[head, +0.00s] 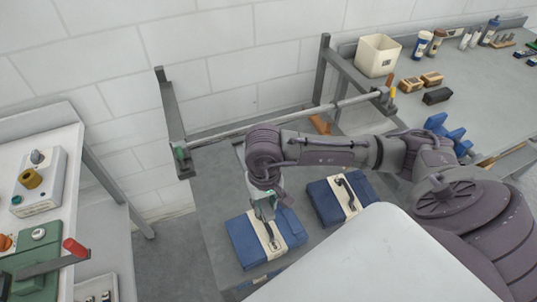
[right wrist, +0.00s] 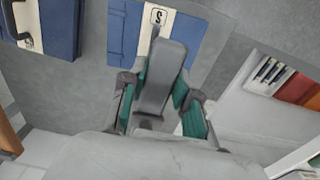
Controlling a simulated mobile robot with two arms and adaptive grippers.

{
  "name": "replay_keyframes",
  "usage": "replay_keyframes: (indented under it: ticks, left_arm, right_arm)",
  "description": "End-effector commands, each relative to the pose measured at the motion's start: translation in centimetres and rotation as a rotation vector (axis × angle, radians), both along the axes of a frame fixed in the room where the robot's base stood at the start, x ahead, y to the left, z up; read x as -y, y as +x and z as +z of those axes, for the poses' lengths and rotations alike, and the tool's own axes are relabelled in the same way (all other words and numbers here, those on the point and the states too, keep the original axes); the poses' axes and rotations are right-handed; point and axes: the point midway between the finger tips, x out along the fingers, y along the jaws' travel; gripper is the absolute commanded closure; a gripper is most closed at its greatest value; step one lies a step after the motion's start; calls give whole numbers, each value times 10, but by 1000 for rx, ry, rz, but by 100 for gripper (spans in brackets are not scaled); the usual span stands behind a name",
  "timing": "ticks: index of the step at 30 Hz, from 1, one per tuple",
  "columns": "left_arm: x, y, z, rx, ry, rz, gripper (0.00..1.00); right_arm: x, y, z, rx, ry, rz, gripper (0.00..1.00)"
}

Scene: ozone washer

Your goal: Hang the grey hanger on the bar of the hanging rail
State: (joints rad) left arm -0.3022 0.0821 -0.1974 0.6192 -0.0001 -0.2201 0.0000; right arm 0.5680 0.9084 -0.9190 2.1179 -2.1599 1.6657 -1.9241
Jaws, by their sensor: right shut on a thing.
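The hanging rail's metal bar (head: 215,135) runs slanting across the middle of the head view, held by an upright post (head: 170,105) at its left end. My right gripper (head: 265,212) hangs below and in front of the bar, pointing down over a blue case. In the right wrist view its green-padded fingers (right wrist: 158,92) are closed on a grey piece (right wrist: 165,65), which I take for the grey hanger. The hanger's hook and full shape cannot be made out. In the head view the hanger is largely hidden by the gripper. My left gripper is not in view.
Two blue cases with cream bands, a near one (head: 243,240) and a far one (head: 322,200), lie on the grey surface below the bar. A worktop (head: 470,85) with a white bin (head: 378,55) stands at right. A bench with controls (head: 40,180) stands at left.

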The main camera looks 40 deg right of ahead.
Motion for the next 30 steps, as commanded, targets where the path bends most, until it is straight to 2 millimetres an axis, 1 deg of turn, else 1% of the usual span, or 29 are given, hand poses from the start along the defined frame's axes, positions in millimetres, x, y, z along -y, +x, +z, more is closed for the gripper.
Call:
replay_keyframes:
  ticks: [1,29,30]
  left_arm:
    - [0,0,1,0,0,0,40]
    - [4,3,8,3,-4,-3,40]
    - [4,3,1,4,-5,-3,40]
  right_arm:
    - [1,5,1,1,1,-2,100]
    - [18,77,1,1,1,-1,100]
    - [18,77,-6,0,0,0,100]
